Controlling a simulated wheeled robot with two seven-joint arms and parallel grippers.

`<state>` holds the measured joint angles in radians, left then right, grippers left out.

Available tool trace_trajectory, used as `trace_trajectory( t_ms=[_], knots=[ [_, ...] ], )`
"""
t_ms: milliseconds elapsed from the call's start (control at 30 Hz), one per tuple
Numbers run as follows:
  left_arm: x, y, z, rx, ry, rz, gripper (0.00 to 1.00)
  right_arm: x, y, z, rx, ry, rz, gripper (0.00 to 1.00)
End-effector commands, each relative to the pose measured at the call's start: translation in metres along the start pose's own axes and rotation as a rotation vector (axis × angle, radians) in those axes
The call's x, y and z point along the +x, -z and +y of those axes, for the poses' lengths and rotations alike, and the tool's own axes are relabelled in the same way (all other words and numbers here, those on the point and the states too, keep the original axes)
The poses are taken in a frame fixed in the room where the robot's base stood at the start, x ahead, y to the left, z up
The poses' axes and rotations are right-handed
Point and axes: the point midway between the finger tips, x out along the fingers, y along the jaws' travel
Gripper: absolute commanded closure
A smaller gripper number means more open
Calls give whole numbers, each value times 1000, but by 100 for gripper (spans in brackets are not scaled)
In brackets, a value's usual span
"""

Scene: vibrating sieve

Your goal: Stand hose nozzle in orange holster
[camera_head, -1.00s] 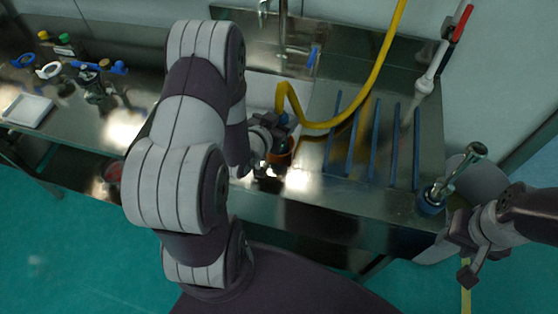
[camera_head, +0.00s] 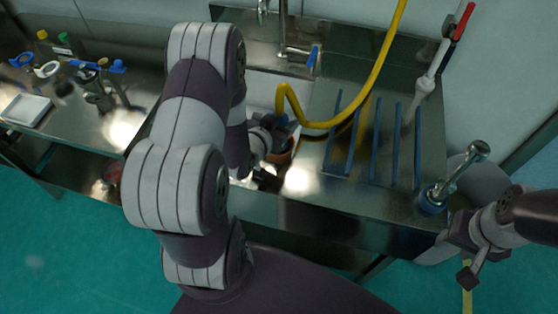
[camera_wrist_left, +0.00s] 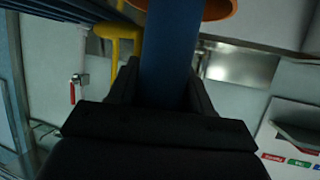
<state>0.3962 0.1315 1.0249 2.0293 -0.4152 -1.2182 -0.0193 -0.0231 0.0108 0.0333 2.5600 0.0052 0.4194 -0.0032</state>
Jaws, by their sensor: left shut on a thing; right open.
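My left gripper (camera_head: 278,134) is over the front edge of the sink and shut on the hose nozzle. In the left wrist view the nozzle (camera_wrist_left: 172,55) is a blue shaft between the dark jaws. A yellow hose (camera_head: 322,124) loops from it up to the right. The orange holster (camera_head: 287,156) is just below the gripper, partly hidden by it. Its orange rim (camera_wrist_left: 220,8) shows at the top of the left wrist view, close beside the nozzle. I cannot tell whether the nozzle's end is inside it.
A steel counter with blue bars (camera_head: 375,140) lies right of the sink. A blue-collared metal fitting (camera_head: 433,200) stands at its front right corner. A faucet (camera_head: 284,48) rises behind the sink. Bottles, blue clamps and a white tray (camera_head: 27,109) are on the left counter.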

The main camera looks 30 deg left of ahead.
Motion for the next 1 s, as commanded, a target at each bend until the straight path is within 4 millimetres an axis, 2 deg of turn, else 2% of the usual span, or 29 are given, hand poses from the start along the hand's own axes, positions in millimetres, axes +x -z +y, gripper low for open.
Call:
trace_trajectory(
  t_ms=[267,300,367,400,667,767,867,1000],
  knots=[
    [0,1,0,0,0,2,81,0,0,0,0,0,0,57],
    [0,1,0,0,0,2,44,0,0,0,0,0,0,57],
    [0,1,0,0,0,2,24,0,0,0,0,0,0,57],
    [0,1,0,0,0,1,20,0,0,0,0,0,0,57],
    [-1,0,0,0,0,-1,20,0,0,0,0,0,0,57],
    [-8,0,-1,0,2,1,20,0,0,0,0,0,0,57],
    [-27,0,-1,-1,4,0,20,1,0,0,0,0,0,57],
    [-65,0,-2,-3,8,1,20,2,0,0,0,0,0,57]
  ],
)
